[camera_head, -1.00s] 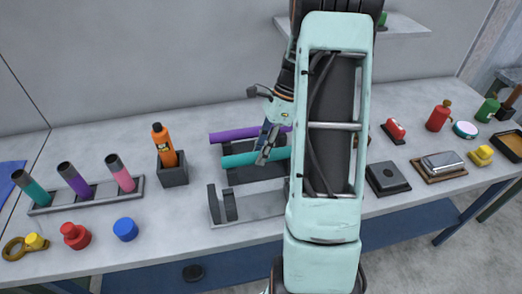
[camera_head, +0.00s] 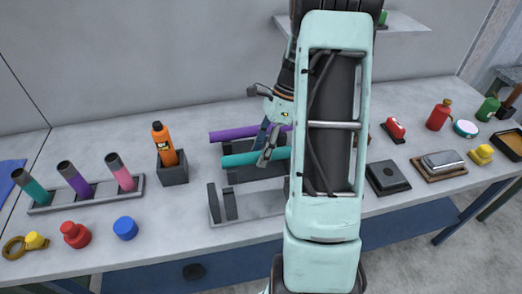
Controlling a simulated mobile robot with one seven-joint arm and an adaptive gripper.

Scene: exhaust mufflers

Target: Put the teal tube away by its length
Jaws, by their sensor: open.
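The teal tube (camera_head: 240,159) lies level across a dark rack in the middle of the bench, in front of a purple tube (camera_head: 230,134). Its right end is hidden behind my arm. My gripper (camera_head: 266,158) is open at the teal tube, with a finger in front of its right part. Whether the fingers touch the tube cannot be told. A grey bracket stand (camera_head: 217,210) with upright plates stands in front of the rack, partly hidden by my arm. At the left, a tray (camera_head: 90,194) holds short teal, purple and pink tubes, leaning.
An orange bottle (camera_head: 163,144) stands in a dark block left of the rack. Red (camera_head: 75,236) and blue (camera_head: 125,229) caps lie in front of the tray. A black plate (camera_head: 387,177) and a silver box (camera_head: 442,160) lie right of my arm.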

